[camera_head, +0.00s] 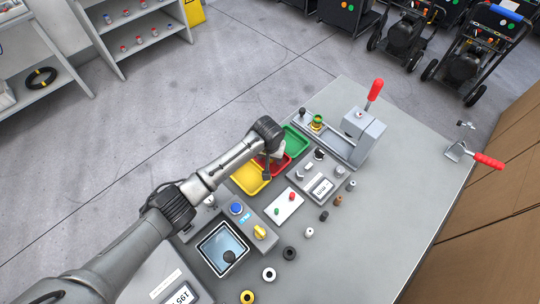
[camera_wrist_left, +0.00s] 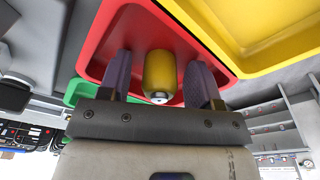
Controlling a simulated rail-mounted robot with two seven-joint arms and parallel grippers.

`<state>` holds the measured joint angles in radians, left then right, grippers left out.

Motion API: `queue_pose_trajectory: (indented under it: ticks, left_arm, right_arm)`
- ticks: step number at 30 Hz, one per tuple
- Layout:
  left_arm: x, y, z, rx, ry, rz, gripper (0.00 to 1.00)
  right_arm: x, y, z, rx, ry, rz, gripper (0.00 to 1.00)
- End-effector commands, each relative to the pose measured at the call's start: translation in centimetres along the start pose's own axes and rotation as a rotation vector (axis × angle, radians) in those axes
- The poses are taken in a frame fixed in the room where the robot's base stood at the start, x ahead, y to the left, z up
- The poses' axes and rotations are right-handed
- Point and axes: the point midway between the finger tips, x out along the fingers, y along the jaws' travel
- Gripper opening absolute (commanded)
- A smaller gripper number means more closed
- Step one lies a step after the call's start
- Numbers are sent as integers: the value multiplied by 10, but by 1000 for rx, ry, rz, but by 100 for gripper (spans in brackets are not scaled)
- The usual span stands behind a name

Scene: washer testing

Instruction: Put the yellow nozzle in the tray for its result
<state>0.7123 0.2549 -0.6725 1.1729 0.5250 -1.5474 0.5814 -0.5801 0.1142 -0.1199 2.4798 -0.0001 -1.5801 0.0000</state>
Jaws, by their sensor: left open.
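The yellow nozzle (camera_wrist_left: 160,75) shows in the left wrist view, between my left gripper's two fingers (camera_wrist_left: 161,82) and over or in the red tray (camera_wrist_left: 105,48). Gaps show on both sides of it, so the fingers are open around it. Whether it rests on the tray floor I cannot tell. In the head view my left gripper (camera_head: 268,166) is at the red tray (camera_head: 286,166), and the arm hides the nozzle. The yellow tray (camera_head: 248,180) lies to the left and the green tray (camera_head: 297,138) to the right. My right gripper is not in view.
A grey clamp fixture with a red lever (camera_head: 374,90) stands behind on the table (camera_head: 345,250). A meter box (camera_head: 320,187), a button plate (camera_head: 284,207) and a water basin (camera_head: 222,248) are nearby. Several small rings and fittings lie in front. The table's right front is clear.

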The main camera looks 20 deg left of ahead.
Motion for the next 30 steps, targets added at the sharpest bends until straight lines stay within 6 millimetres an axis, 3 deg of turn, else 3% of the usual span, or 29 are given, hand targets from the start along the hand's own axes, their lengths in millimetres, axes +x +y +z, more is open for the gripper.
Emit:
queue_pose_trajectory:
  ticks: [5,21,30]
  left_arm:
    - [-10,0,-1,1,2,1,58]
    - [-102,0,-1,1,3,1,58]
    - [-122,0,-1,-1,0,1,58]
  right_arm:
    - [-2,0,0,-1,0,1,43]
    - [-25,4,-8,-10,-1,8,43]
    - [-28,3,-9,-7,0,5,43]
